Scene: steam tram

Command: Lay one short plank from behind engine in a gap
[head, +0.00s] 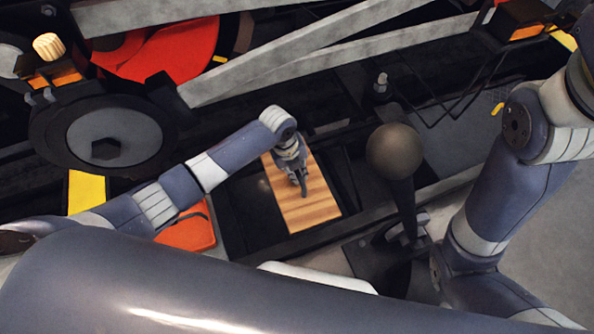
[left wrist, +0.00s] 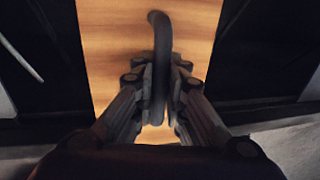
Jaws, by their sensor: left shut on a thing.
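A short wooden plank (head: 312,212) with striped grain lies in the middle of the head view, with dark openings on both sides of it. My left gripper (head: 303,186) is over the plank, pointing down. In the left wrist view my left gripper (left wrist: 160,90) is shut on a dark curved handle (left wrist: 158,30) that stands up over the plank (left wrist: 108,50). I cannot tell whether the plank rests on its supports or hangs just above them. My right arm is at the right of the head view, but its gripper does not show.
A lever with a round knob (head: 395,150) stands just right of the plank. Pale diagonal rods (head: 290,60) and a red wheel (head: 165,50) are behind. An orange-red object (head: 188,230) lies left of the plank. Grey floor shows at far right.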

